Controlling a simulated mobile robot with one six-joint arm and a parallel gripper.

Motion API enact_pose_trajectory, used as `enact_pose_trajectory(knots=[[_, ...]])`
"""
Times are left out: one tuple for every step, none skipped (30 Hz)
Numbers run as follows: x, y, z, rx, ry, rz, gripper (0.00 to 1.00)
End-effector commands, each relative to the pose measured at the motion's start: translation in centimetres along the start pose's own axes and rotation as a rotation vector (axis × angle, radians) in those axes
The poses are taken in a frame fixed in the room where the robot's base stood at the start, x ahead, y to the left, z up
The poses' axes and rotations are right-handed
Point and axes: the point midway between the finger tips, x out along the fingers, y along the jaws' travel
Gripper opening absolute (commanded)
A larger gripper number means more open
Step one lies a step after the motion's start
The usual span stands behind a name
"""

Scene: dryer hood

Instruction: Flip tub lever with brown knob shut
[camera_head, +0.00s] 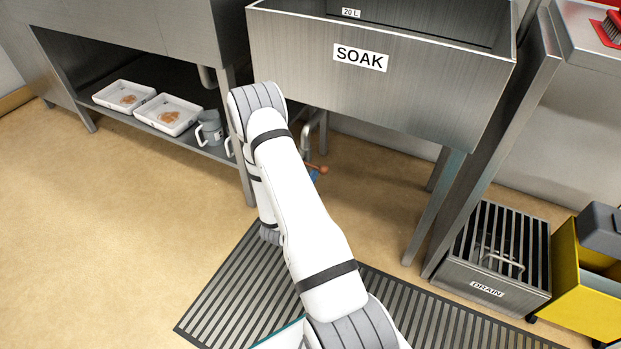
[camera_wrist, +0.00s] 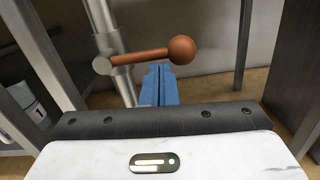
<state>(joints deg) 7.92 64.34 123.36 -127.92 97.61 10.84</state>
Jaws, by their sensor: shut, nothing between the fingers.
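The tub (camera_head: 400,85), a steel sink labelled SOAK, stands at the top middle of the head view. Below it, the lever with the brown knob (camera_head: 322,170) shows just right of my arm. In the wrist view the brown lever (camera_wrist: 140,57) runs from a pivot on a grey pipe (camera_wrist: 112,45) to the round brown knob (camera_wrist: 181,49), sloping slightly up to the right. My gripper (camera_wrist: 158,70) has blue fingers, shut and empty. Their tips appear just under the lever, near the knob; I cannot tell whether they touch it. My arm hides most of the gripper in the head view.
A slotted floor mat (camera_head: 235,290) lies below my arm. A drain box (camera_head: 495,260) and a yellow bucket (camera_head: 590,290) stand at the right. A low shelf (camera_head: 185,140) at the left holds white trays and grey jugs. Tub legs flank the lever.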

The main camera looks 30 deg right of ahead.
Motion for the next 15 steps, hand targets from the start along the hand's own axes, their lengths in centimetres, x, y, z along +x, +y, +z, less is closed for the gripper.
enact_pose_trajectory(knots=[[-0.1,0.1,0.0,0.000,0.001,0.003,0.00],[-0.1,0.1,0.0,0.000,0.001,0.004,0.00],[-0.1,0.2,-0.1,0.000,0.001,0.005,0.00],[-0.2,0.2,-0.2,0.000,0.001,0.006,0.00],[-0.2,0.2,-0.3,0.000,0.001,0.007,0.00],[-0.3,0.2,-0.6,0.000,0.002,0.007,0.00],[-0.3,0.2,-0.9,0.000,0.002,0.007,0.00],[-0.4,0.2,-1.3,0.000,0.002,0.007,0.00],[-0.5,0.1,-1.8,-0.001,0.002,0.007,0.00],[-0.6,0.1,-2.3,-0.001,0.002,0.006,0.00],[-0.7,0.1,-2.8,-0.001,0.002,0.006,0.00],[-0.8,0.0,-3.4,-0.001,0.001,0.005,0.00],[-0.9,0.0,-3.9,-0.001,0.001,0.004,0.00],[-1.0,-0.1,-4.5,-0.001,0.001,0.004,0.00],[-1.4,0.0,-4.6,-0.002,0.002,0.005,0.00]])
